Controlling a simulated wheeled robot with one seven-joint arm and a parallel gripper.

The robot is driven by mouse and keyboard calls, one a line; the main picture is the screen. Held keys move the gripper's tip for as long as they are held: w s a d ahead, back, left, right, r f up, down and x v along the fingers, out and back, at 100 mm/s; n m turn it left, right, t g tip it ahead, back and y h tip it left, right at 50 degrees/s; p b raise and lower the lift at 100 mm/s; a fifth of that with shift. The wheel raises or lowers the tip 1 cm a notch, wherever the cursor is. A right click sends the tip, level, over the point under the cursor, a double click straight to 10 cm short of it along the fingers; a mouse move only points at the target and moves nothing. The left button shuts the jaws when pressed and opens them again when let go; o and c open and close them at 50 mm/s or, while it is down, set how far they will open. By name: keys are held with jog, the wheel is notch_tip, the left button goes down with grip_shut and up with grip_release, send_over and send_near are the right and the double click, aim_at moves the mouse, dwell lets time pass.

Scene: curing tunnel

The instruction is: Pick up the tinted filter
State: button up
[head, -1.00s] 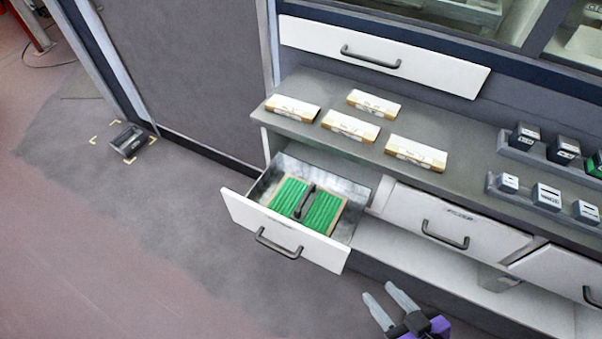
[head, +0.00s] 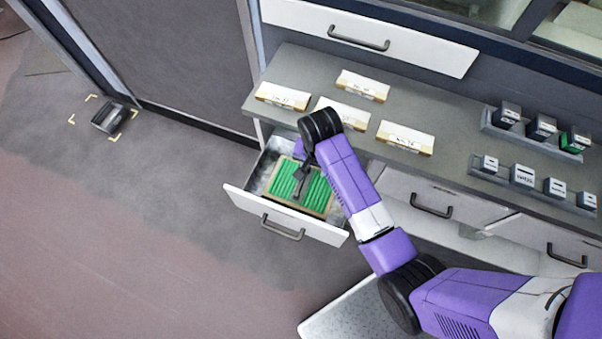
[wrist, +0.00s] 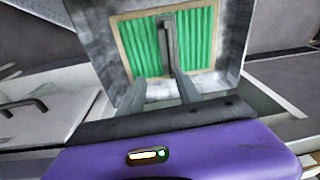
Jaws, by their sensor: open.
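The tinted filter (head: 318,190) is a flat green pleated panel in a tan frame with a dark bar handle across its middle. It lies in the open metal-lined drawer (head: 247,203). It also shows in the wrist view (wrist: 197,40), with its handle (wrist: 165,42) running away from me. My gripper (wrist: 161,88) is open and empty, its two fingers spread on either side of the handle's line at the near edge of the filter. I cannot tell its height above the filter. In the head view my arm hides part of the filter and the gripper's tips.
Several labelled boxes (head: 405,137) lie on the grey counter (head: 450,150) above the drawer. Racks of small dark and pale blocks (head: 522,174) stand at the right. Closed drawers (head: 432,196) are to the right. A black tray (head: 112,118) sits on the floor at the left within corner marks.

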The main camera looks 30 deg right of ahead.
aim_at(302, 184)
jog(key=shift+m+g+y, duration=0.3)
jog(key=shift+m+g, duration=0.1)
jog(key=shift+g, duration=0.2)
jog(key=shift+w+a+f+b, duration=0.3)
jog(key=shift+a+f+b, duration=0.15)
jog(key=shift+f+b, duration=0.7)
jog(key=shift+w+a+f+b, duration=0.3)
jog(key=shift+a+f+b, duration=0.3)
jog(key=shift+f, duration=0.8)
jog(key=shift+w+a+f+b, duration=0.35)
jog(key=shift+f+b, duration=0.7)
jog(key=shift+f, duration=0.25)
jog(key=shift+s, duration=0.1)
grip_shut()
jog(key=shift+r, duration=0.1)
notch_tip(302, 184, up, 5)
jog(key=p, duration=0.5)
jog(key=shift+r+p, duration=0.1)
jog(key=shift+p, duration=0.2)
